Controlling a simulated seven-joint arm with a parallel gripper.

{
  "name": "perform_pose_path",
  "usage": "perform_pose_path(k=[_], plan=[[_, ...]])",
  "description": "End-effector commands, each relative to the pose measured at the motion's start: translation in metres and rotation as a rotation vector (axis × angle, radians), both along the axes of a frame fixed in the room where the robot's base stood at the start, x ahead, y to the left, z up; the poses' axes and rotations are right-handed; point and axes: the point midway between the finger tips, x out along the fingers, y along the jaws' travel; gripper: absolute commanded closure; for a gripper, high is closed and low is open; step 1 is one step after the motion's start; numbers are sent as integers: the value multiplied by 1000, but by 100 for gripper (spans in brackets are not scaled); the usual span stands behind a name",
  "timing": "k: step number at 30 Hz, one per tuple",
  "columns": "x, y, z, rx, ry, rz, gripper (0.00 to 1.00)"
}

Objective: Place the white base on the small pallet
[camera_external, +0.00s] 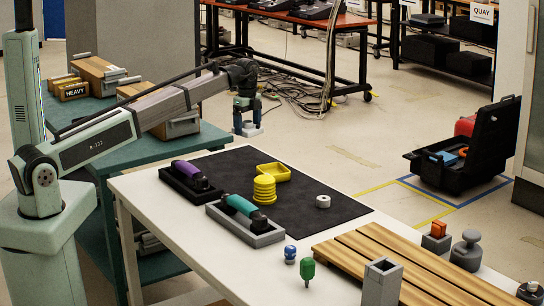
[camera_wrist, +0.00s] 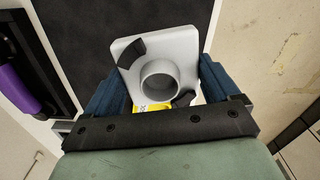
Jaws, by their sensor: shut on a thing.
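My gripper (camera_external: 246,124) is raised above the far edge of the white table, near the black mat's far corner. It is shut on the white base (camera_external: 249,132). In the wrist view the white base (camera_wrist: 186,46) is a square plate with a round raised collar, held between my gripper's blue fingers (camera_wrist: 160,92). A dark curved patch marks its upper left, and a yellow patch shows beside the collar. The wooden slatted pallet (camera_external: 402,262) lies at the table's front right, well away from my gripper.
On the table are a purple handset in a black cradle (camera_external: 177,190), a teal handset in a grey cradle (camera_external: 263,238), yellow stacked rings (camera_external: 264,188) and a yellow tray (camera_external: 280,175). A grey square holder (camera_external: 381,285) stands before the pallet.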

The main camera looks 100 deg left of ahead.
Motion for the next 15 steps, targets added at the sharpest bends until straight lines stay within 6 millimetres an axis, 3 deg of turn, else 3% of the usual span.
perform_pose_path(k=[4,8,15], plan=[[5,-4,1,0,0,-8,53],[24,-20,1,0,0,-38,53],[84,-78,1,1,-1,-140,53]])
